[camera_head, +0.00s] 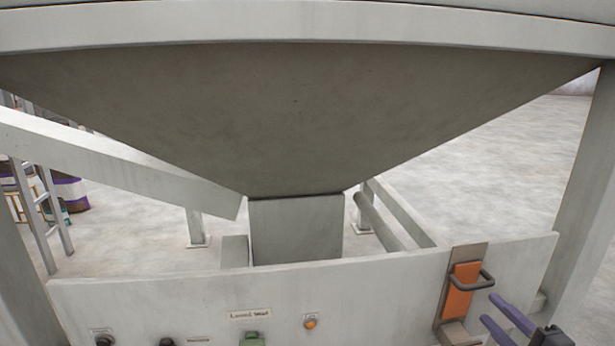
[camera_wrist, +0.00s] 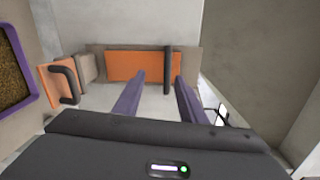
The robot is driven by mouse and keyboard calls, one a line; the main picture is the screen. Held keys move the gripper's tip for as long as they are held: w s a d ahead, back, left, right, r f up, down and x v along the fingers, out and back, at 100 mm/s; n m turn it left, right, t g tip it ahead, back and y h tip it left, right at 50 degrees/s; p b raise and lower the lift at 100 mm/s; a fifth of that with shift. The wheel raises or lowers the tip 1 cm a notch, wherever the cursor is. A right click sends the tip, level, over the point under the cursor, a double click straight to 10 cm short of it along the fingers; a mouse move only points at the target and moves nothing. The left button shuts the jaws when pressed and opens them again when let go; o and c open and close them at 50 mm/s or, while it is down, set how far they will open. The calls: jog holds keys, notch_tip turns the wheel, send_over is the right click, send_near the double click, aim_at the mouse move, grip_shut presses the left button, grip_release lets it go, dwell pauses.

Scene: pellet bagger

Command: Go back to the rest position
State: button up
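My gripper (camera_head: 490,308) is at the lower right of the head view, in front of the panel (camera_head: 200,295). Its two purple fingers are apart in the wrist view (camera_wrist: 160,76), with nothing held between them. Their tips point toward an orange plate (camera_wrist: 125,65) with a dark bar handle (camera_wrist: 167,65). The handle appears between the tips, a little beyond them; I cannot tell whether they touch it. In the head view the orange plate (camera_head: 460,290) sits on a grey backing, with its handle (camera_head: 476,281) just left of the fingertips.
A large grey hopper (camera_head: 300,115) with a square spout (camera_head: 296,230) hangs above the panel. Knobs and an orange button (camera_head: 310,323) line the panel. Frame posts (camera_head: 590,200) stand at the sides. The wrist view shows another orange part (camera_wrist: 52,82) and a purple-framed window (camera_wrist: 12,70) at left.

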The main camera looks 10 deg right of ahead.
jog(key=s+a+f+n+g+y, duration=0.1)
jog(key=s+a+f+n+g, duration=0.3)
jog(key=a, duration=0.3)
jog(key=s+a+f+n+g+y, duration=0.1)
jog(key=s+a+g+y, duration=0.15)
jog(key=a+g, duration=0.35)
jog(key=s+a+f+n+g+y, duration=0.1)
jog(key=s+a+f+n+g, duration=0.25)
jog(key=a, duration=0.45)
jog(key=s+a+r+n+t+h, duration=0.1)
jog(key=a+r+n+h, duration=0.4)
jog(key=a+r+n, duration=0.5)
notch_tip(320, 180, up, 3)
jog(key=shift+s+a+r+t, duration=0.15)
jog(key=shift+s+t, duration=0.2)
jog(key=shift+s, duration=0.45)
jog(key=shift+h, duration=0.25)
